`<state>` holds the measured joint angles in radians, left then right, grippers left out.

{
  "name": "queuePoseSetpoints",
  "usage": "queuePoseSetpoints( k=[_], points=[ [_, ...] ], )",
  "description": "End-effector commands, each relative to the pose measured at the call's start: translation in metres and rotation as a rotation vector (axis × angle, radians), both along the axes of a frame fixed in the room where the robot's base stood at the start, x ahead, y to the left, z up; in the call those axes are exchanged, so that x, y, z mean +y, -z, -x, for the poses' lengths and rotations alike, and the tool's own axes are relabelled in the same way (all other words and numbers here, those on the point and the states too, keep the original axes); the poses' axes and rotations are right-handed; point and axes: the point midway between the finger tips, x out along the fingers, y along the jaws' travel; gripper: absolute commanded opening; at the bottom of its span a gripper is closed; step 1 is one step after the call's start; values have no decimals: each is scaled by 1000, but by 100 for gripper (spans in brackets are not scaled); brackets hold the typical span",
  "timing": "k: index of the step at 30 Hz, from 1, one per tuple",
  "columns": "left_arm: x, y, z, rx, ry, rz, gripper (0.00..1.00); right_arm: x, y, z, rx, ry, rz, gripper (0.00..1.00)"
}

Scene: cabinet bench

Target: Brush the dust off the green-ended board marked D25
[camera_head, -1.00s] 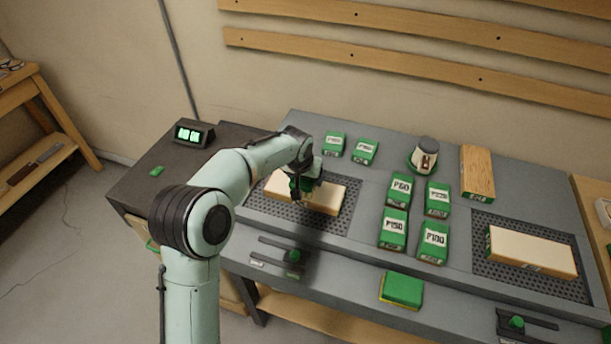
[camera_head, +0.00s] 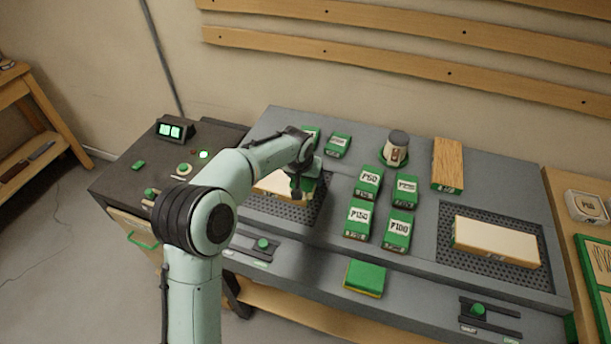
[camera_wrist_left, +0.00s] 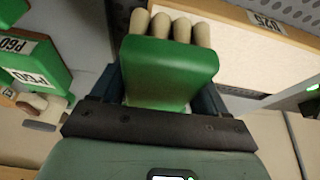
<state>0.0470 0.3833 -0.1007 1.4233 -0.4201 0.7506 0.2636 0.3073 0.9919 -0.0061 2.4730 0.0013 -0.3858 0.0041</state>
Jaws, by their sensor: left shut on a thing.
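The cream board (camera_head: 272,183) lies on the left perforated mat, partly hidden by my arm. In the left wrist view its edge carries the mark D25 (camera_wrist_left: 265,22) and its pale face (camera_wrist_left: 235,55) looks plain; dust cannot be made out. My left gripper (camera_head: 303,188) is at the board's right end and is shut on a green-backed brush (camera_wrist_left: 168,72) with thick beige tufts. In the left wrist view the tufts are beside or over the board's near left part; I cannot tell whether they touch. My right gripper is not in view.
Several green sanding blocks (camera_head: 368,182) stand right of the board. A second cream board (camera_head: 495,240) lies on the right mat (camera_head: 470,268). A sander (camera_head: 396,148), a wooden plank (camera_head: 447,163) and a green-yellow sponge (camera_head: 365,278) are also on the bench.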

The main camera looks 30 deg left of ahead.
Motion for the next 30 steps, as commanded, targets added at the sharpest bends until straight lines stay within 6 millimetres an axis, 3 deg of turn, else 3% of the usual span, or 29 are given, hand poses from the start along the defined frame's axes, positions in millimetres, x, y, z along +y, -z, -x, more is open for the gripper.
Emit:
queuePoseSetpoints(
  k=[3,21,30],
  points=[
    [1,-24,-1,-5,0,0,50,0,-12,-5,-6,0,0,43],
    [6,-76,-6,-3,2,-1,50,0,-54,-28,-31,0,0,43],
    [7,-80,-5,-1,3,0,50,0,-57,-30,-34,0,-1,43]
  ],
)
